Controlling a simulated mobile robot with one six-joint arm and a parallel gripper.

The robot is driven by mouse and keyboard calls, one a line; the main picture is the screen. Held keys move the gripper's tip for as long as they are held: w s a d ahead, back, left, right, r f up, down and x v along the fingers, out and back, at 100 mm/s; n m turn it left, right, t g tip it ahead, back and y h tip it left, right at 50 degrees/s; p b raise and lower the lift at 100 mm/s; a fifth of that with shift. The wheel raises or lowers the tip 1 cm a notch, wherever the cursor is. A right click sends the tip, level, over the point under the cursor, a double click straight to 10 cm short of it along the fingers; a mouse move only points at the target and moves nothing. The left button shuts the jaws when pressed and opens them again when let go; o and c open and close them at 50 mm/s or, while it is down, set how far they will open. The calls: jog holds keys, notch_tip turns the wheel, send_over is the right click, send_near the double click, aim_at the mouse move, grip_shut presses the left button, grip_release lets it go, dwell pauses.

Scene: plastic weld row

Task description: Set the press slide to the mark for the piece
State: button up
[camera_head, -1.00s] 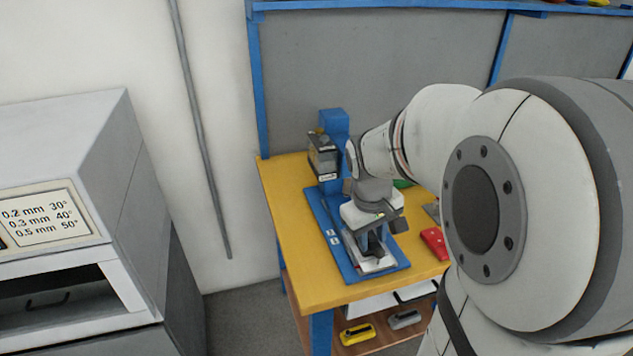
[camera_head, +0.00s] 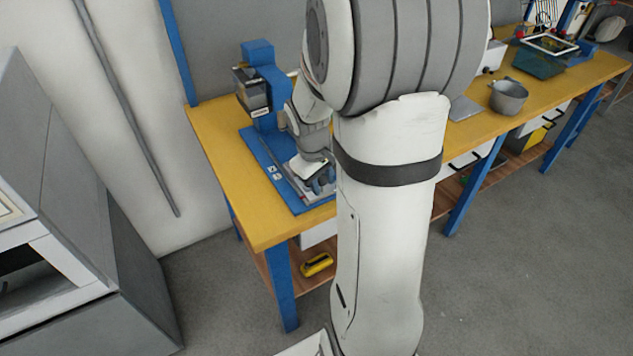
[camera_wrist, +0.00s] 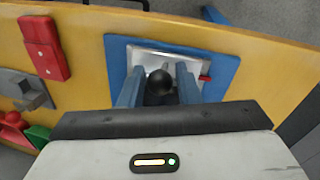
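The blue press (camera_head: 262,75) stands at the back left of the yellow bench. Its long blue base (camera_head: 256,150) runs toward the bench front, with small white labels on it. The silver press slide (camera_wrist: 196,66) lies on the base, with a black knob (camera_wrist: 160,82) standing up and a small red tab at its right side in the wrist view. My gripper (camera_wrist: 160,78) points down over the slide's front end, one blue finger on each side of the knob. The fingers appear closed against it. In the head view my gripper (camera_head: 318,184) partly hides the slide. I cannot read its setting.
A red block (camera_wrist: 44,47), a grey block (camera_wrist: 22,88) and red and green parts lie beside the press. A yellow item (camera_head: 316,264) is on the shelf below. A pot (camera_head: 508,96) stands farther right. A grey machine (camera_head: 60,200) stands at the left.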

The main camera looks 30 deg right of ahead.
grip_shut()
dwell(0.3)
